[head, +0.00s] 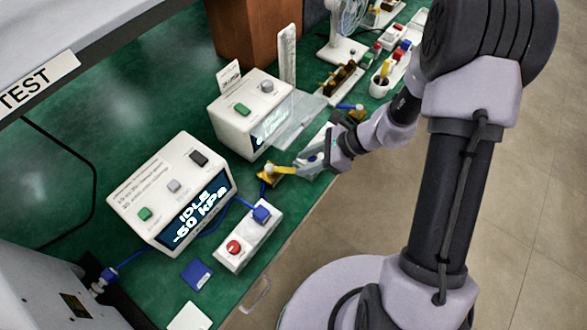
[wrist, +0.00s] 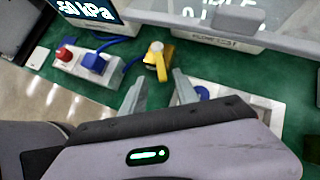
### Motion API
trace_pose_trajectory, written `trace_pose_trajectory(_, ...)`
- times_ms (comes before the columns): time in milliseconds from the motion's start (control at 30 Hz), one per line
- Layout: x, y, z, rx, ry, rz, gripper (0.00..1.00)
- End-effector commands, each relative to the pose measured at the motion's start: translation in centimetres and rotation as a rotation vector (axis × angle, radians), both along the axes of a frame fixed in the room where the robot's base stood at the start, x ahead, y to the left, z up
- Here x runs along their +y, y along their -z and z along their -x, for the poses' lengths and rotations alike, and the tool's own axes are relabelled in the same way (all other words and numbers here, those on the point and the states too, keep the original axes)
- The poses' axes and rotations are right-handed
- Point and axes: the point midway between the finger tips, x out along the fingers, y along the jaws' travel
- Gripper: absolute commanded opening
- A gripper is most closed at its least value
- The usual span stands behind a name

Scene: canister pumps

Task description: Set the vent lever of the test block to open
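A small brass-yellow block with a yellow lever (head: 281,171) sits on the green bench near its front edge. The lever points right, toward my gripper, in the head view. In the wrist view the yellow lever (wrist: 161,67) points down from a round pivot. My gripper (head: 302,168) is just right of it. In the wrist view my gripper (wrist: 160,86) is open and empty, with the lever just beyond and between the fingertips. A white block with a red knob (head: 234,246) and a blue piece (head: 261,213) stands to the left. No label shows which is the test block.
A second white box (head: 250,115) with a clear flap (head: 300,117) stands close behind my gripper. Blue hoses run over the bench. A fan (head: 343,30) and small parts stand farther back.

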Motion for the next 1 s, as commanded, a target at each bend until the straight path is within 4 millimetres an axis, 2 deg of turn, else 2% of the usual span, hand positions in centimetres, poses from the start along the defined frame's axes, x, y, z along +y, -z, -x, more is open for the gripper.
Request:
trace_pose_trajectory(33,0.9,1.3,-0.1,0.001,-0.004,0.0,0.36)
trace_pose_trajectory(200,2.8,3.0,-0.4,-0.001,-0.001,0.0,0.36)
trace_pose_trajectory(600,3.5,3.5,-0.5,-0.002,-0.001,0.001,0.36)
trace_pose_trajectory(800,3.5,3.5,-0.5,-0.002,-0.001,0.0,0.0)
trace_pose_trajectory(1000,3.5,3.5,-0.5,-0.002,-0.001,0.0,0.0)
